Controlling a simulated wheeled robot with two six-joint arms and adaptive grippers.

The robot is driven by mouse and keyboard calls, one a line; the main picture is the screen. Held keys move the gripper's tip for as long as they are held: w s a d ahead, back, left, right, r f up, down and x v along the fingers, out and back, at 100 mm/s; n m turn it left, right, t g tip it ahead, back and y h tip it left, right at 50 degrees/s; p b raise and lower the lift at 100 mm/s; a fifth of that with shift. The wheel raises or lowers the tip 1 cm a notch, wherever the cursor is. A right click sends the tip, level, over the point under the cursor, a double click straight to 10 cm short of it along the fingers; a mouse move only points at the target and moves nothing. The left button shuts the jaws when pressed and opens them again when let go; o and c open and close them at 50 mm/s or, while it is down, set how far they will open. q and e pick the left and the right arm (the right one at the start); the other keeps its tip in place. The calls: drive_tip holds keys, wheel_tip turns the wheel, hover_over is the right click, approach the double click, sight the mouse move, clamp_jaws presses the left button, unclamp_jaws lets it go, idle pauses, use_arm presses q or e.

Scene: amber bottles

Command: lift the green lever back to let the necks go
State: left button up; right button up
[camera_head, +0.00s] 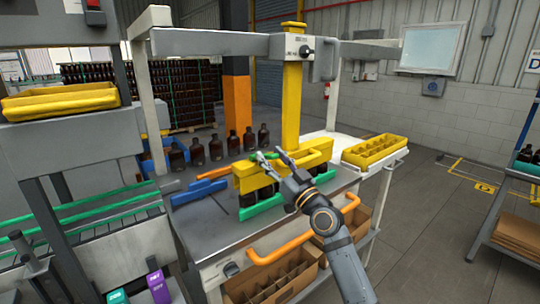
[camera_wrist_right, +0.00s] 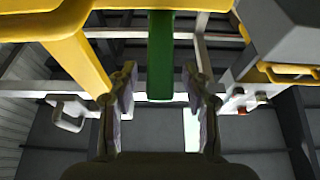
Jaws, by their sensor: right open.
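The green lever (camera_head: 262,155) sits on top of the yellow clamp head (camera_head: 244,181) at the work table. In the right wrist view the lever (camera_wrist_right: 160,55) hangs as a green bar between the two fingers. My right gripper (camera_head: 272,157) is open at the lever, a finger to each side; it also shows open in the right wrist view (camera_wrist_right: 160,76). I see a gap on both sides of the bar. Dark amber bottles (camera_head: 247,198) stand under the clamp head, their necks hidden by it. My left gripper is not in view.
A yellow column (camera_head: 291,100) rises behind the clamp head. A green strip (camera_head: 262,206) runs in front of the bottles. Several loose bottles (camera_head: 197,152) stand behind to the left. A yellow crate (camera_head: 375,150) is at the right. The table's front left is bare.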

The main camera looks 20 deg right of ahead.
drive_tip(key=shift+w+a+r, duration=0.15)
drive_tip(key=shift+w+r, duration=0.05)
drive_tip(key=shift+w, duration=0.2)
clamp_jaws()
